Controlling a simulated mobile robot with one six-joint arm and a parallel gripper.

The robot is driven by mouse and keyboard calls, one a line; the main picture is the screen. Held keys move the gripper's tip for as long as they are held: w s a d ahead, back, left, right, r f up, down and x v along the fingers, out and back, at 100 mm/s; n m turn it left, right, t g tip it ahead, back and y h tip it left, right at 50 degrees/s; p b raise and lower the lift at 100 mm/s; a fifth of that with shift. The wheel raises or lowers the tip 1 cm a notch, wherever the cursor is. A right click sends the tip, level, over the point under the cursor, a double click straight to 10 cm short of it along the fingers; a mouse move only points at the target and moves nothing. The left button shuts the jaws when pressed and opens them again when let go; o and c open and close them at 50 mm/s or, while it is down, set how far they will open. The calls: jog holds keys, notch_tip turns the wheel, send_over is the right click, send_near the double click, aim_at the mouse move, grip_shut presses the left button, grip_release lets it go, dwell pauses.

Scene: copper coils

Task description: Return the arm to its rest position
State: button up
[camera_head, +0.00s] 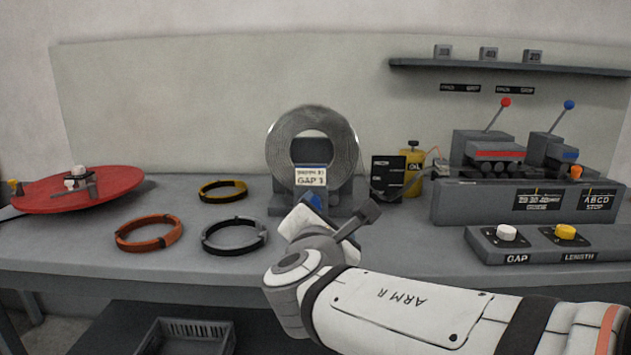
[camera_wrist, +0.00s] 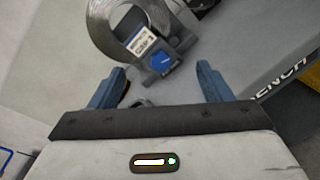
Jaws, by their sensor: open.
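My arm reaches in from the lower right of the head view and ends over the front of the grey bench (camera_head: 385,238). In the head view the wrist hides most of the gripper. In the wrist view my gripper (camera_wrist: 157,88) shows two blue fingers spread wide apart with nothing held between them. Beyond the fingertips stands a grey wire coil (camera_head: 313,150) on a dark stand, with a white label reading GAP 1 and a blue knob; the coil also shows in the wrist view (camera_wrist: 104,38). The gripper is apart from it.
Orange (camera_head: 150,233), yellow (camera_head: 223,190) and grey (camera_head: 234,236) rings lie on the bench. A red disc (camera_head: 80,190) is at left. A lever unit (camera_head: 530,203) and a knob box (camera_head: 540,245) stand right, near a yellow oil can (camera_head: 413,172). A crate (camera_head: 187,337) sits below.

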jog(key=s+d+m+g+h+p, duration=0.2)
jog(key=s+d+m+g+p, duration=0.15)
jog(key=d+m+p, duration=0.3)
jog(key=s+d+m+g+h+p, duration=0.1)
jog(key=s+d+m+g+p, duration=0.2)
jog(key=d+m+g+p, duration=0.35)
jog(key=s+m+g+y+p, duration=0.4)
jog(key=s+m+p, duration=0.4)
jog(key=m, duration=0.5)
jog(key=shift+s+r+y+p, duration=0.35)
jog(key=shift+s+y, duration=0.35)
jog(key=shift+s, duration=0.45)
jog(key=shift+d+f, duration=0.1)
